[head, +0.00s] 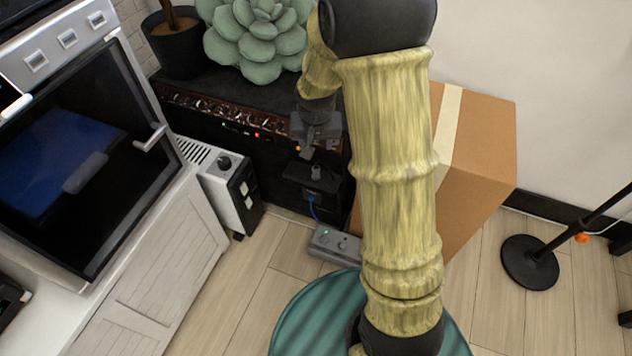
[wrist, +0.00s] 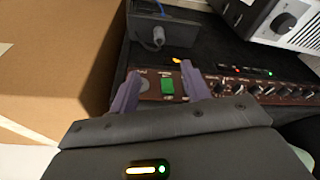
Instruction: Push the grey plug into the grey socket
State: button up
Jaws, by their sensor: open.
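A small grey cylindrical piece, which looks like the grey plug (head: 316,172), is at the top of a dark box beside the amplifier. It also shows in the wrist view (wrist: 158,38), beyond my fingertips. My gripper (head: 305,151) is above and slightly left of it in the head view. In the wrist view my gripper (wrist: 157,82) has its two fingers apart with nothing between them; the grey piece is clear of both. I cannot clearly make out the grey socket or whether the plug sits in it.
The dark box (head: 310,190) has a blue cable. A grey unit with a green light (head: 335,243) lies on the floor. A cardboard box (head: 480,150) stands right, a white heater (head: 228,190) left. The black amplifier (head: 225,118) carries a succulent (head: 258,38) and is close to my gripper.

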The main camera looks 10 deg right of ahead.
aim_at(316, 169)
dwell(0.3)
jog(key=b+x, duration=0.6)
jog(key=x, duration=0.6)
jog(key=shift+d+f, duration=0.1)
jog(key=b+x, duration=0.4)
jog(key=x, duration=0.1)
jog(key=shift+s+f, duration=0.2)
jog(key=shift+f, duration=0.05)
jog(key=shift+r, duration=0.1)
jog(key=c, duration=1)
